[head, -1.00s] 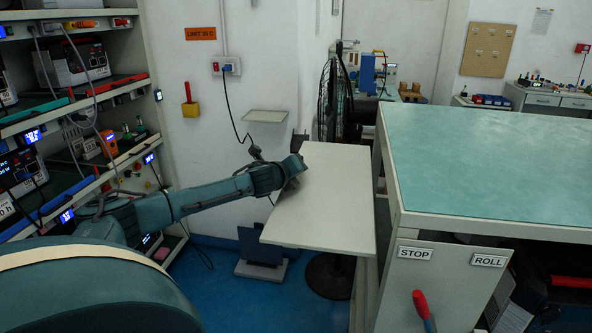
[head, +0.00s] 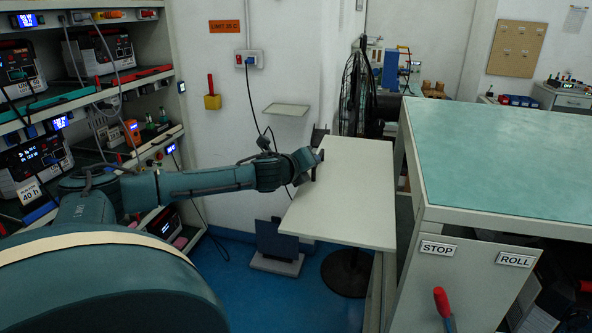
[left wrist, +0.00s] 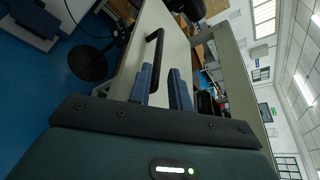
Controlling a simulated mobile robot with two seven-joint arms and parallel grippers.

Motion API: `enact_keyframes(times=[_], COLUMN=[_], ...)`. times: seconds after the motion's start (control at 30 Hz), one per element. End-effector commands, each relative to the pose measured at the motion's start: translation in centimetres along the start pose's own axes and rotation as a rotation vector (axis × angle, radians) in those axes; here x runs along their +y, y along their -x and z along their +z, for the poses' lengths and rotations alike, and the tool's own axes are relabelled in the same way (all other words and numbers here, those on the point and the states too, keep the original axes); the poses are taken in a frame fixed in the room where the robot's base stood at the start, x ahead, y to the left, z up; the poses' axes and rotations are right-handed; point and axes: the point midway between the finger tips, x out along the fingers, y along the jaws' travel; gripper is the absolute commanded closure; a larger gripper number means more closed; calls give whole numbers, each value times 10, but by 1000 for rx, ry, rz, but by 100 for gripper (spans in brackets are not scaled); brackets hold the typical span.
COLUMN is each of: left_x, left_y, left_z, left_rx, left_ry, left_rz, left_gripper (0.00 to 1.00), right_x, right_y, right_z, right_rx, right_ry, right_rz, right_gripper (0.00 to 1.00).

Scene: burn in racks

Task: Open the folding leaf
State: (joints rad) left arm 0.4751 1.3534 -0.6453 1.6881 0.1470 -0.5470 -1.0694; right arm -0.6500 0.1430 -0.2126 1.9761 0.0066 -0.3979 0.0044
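The folding leaf (head: 350,205) is a pale panel at the left side of the green-topped bench, its broad face showing, lower than the bench top. In the left wrist view the leaf (left wrist: 146,28) carries a black bar handle (left wrist: 157,50). My left gripper (head: 317,160) is at the leaf's far left edge. In the left wrist view its two blue-grey fingers (left wrist: 160,90) stand apart, with the handle's lower end at the gap between them. I cannot tell whether they touch it. My right gripper is not in view.
The bench (head: 510,160) with STOP and ROLL labels and a red-handled lever (head: 442,303) stands at the right. Equipment shelves (head: 100,140) line the left. A black fan (head: 354,95) stands behind the leaf.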

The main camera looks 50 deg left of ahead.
Motion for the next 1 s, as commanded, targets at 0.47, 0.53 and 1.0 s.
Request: enact_keyframes(times=[0.47,0.53,1.0], left_x=[1,0,-1], left_y=[65,70,75], left_z=[0,0,0], left_rx=[-1,-2,-1], left_ry=[-4,-2,2], left_rz=[-1,0,-1], left_gripper=[80,80,80], right_x=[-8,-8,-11], right_y=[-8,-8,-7], right_z=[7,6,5], right_rx=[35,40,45], right_ry=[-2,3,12], right_rz=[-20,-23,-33], right_gripper=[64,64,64])
